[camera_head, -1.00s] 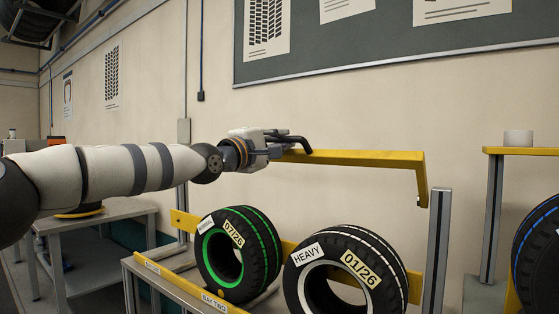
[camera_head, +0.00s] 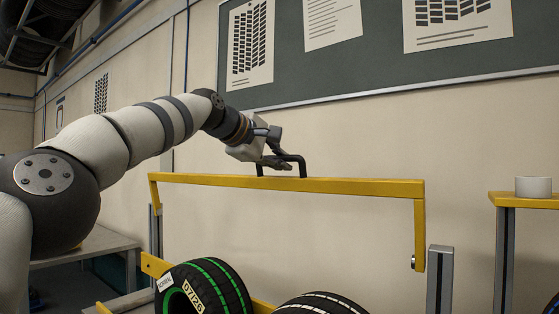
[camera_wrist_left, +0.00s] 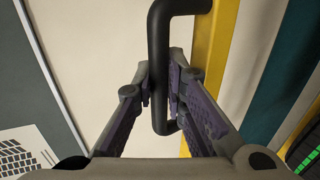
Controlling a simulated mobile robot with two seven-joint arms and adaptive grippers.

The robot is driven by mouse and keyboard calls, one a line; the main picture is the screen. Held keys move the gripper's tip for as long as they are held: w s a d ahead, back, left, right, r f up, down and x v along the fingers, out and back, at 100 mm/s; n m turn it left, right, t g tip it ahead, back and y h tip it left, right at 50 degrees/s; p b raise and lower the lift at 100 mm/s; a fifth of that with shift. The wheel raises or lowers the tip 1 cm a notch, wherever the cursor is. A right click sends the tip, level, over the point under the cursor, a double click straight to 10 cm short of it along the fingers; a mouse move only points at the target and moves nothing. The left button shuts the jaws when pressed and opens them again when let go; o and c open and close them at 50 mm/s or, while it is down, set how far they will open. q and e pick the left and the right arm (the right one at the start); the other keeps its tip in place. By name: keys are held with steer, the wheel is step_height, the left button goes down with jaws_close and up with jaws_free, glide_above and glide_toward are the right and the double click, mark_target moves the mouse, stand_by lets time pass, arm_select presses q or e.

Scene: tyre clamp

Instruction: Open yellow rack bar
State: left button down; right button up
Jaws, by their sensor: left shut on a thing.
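The yellow rack bar (camera_head: 350,187) spans the rack above the tyres, with a short leg going down at each end. My left gripper (camera_head: 277,162) is at this handle. In the left wrist view, the gripper fingers (camera_wrist_left: 160,92) are closed around the black handle (camera_wrist_left: 158,50), with the yellow bar (camera_wrist_left: 206,60) just to its right. The bar's right leg ends beside a grey post. My right gripper is not in view.
A green-striped tyre (camera_head: 205,290) and a white-striped tyre (camera_head: 320,304) sit below the bar. A grey post (camera_head: 439,280) stands at right. A neighbouring rack carries a white cylinder (camera_head: 533,187). The wall and notice board (camera_head: 380,65) are behind.

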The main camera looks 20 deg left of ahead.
arm_select(q)
steer(key=shift+r, duration=0.25)
steer(key=c, duration=1.6)
jaws_free()
steer(key=shift+f, duration=0.1)
steer(key=v, duration=1.2)
